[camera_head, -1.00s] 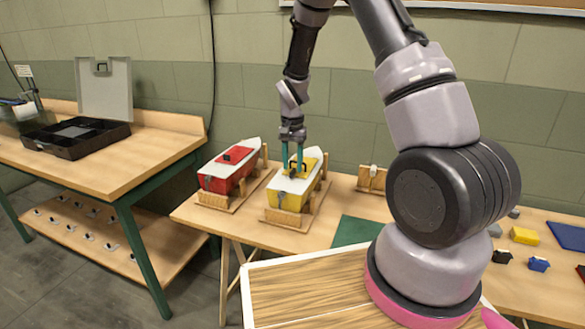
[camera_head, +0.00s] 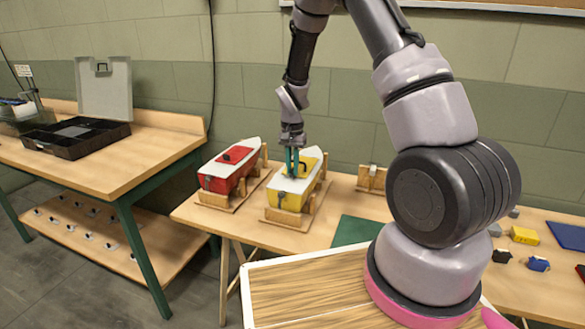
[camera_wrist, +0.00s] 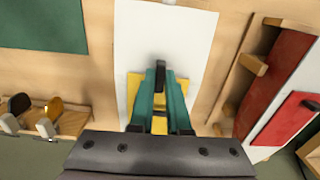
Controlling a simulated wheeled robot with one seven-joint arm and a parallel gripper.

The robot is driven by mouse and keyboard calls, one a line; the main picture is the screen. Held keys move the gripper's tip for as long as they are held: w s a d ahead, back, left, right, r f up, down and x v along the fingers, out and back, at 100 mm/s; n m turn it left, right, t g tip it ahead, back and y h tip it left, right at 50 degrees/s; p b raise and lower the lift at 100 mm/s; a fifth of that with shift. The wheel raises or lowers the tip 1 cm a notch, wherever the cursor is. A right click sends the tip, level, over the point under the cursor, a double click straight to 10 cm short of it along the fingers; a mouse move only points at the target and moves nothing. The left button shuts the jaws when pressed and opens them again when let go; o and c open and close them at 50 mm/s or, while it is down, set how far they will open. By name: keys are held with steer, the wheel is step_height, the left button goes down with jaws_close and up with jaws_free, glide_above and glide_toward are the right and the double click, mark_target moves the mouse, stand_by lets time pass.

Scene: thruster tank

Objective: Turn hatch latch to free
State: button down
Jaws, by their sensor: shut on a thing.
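A yellow boat (camera_head: 286,198) with a white deck (camera_head: 313,164) sits on a wooden cradle on the middle table. A yellow hatch is on its deck; in the wrist view parts of the hatch (camera_wrist: 134,88) show beside my fingers. A small black latch (camera_wrist: 161,72) stands between the teal fingertips. My gripper (camera_head: 291,172) points down at the hatch and is shut on the latch. It also shows from above in the wrist view (camera_wrist: 160,80). The fingers hide most of the hatch and the lower part of the latch.
A red boat (camera_head: 218,177) on its own cradle stands close on the left. A green mat (camera_head: 357,231) lies to the right, with a small wooden rack (camera_head: 371,179) behind it. An open black case (camera_head: 75,138) is on the left bench.

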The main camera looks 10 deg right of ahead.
steer(key=n, duration=0.4)
steer(key=shift+a, duration=0.15)
steer(key=n, duration=0.4)
steer(key=shift+a+n, duration=0.15)
steer(key=shift+n, duration=0.25)
steer(key=n, duration=0.4)
steer(key=shift+a, duration=0.15)
steer(key=n, duration=0.4)
steer(key=shift+s+a+n, duration=0.1)
steer(key=shift+n, duration=0.2)
steer(key=c, duration=0.9)
jaws_free()
